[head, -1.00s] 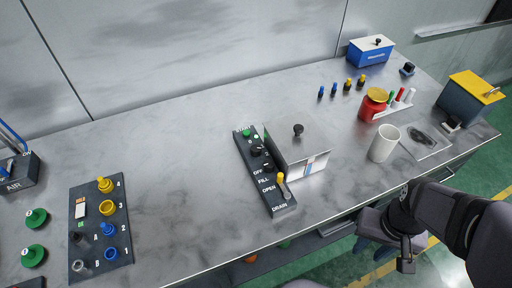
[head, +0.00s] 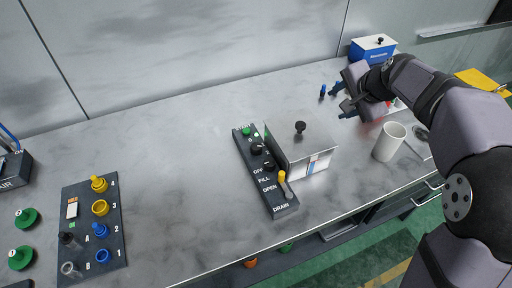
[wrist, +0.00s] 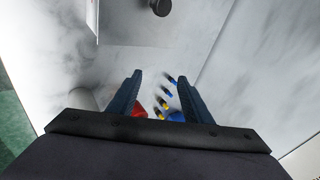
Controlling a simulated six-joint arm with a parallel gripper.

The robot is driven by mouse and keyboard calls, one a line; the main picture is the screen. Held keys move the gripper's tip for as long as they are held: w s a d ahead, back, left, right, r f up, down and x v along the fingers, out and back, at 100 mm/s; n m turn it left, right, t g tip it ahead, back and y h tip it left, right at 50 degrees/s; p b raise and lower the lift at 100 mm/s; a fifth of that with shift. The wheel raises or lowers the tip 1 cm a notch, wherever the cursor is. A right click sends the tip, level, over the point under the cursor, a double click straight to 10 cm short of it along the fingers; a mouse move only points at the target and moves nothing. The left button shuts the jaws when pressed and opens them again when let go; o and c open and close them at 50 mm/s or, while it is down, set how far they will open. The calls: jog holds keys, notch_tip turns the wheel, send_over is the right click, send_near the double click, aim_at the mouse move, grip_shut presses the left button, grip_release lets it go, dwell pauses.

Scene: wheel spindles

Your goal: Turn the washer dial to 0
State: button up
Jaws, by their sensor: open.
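A dark control panel (head: 283,205) lies on the bench with green buttons at its far end and labels such as OFF, FILL, OPEN and DRAIN. A black dial (head: 256,149) sits near its far end, and a second black knob (head: 268,166) is just nearer. The small marks around the dials are too small to read. The metal washer box (head: 309,161), with a black lid knob (head: 300,127), adjoins the panel's right side. My gripper (head: 341,99) is open and empty, raised to the right behind the box; its fingers also show in the wrist view (wrist: 160,84).
A white mug (head: 389,143) stands right of the box. Blue and yellow pegs (wrist: 162,103), a red jar (wrist: 140,110) and a blue box (head: 373,50) are near my arm. A peg board (head: 90,225) lies at left.

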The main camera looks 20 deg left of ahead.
jog(key=w+a+r+y, duration=0.1)
jog(key=w+a+r, duration=0.15)
jog(key=a, duration=0.35)
jog(key=n+g+h+p, duration=0.2)
jog(key=n+p, duration=0.1)
jog(key=n, duration=0.3)
send_over(256, 146)
jog(key=w+d, duration=0.3)
jog(key=w, duration=0.1)
notch_tip(256, 146, down, 6)
jog(key=shift+s+r, duration=0.1)
jog(key=s+a+f+n+h+p, duration=0.2)
jog(key=s+f+n, duration=0.1)
jog(key=s+n, duration=0.3)
jog(key=shift+m, duration=0.4)
jog(key=shift+s+f+p+x, duration=0.1)
jog(key=shift+s+p+x, duration=0.15)
jog(key=shift+x, duration=1)
jog(key=shift+s+f+p+x, duration=0.1)
jog(key=shift+s+p+x, duration=0.2)
jog(key=shift+x, duration=0.9)
jog(key=shift+s+f+p+x, duration=0.1)
jog(key=shift+p+x, duration=0.25)
jog(key=shift+x, duration=0.9)
jog(key=c, duration=1)
jog(key=shift+r, duration=0.1)
jog(key=shift+c, duration=0.2)
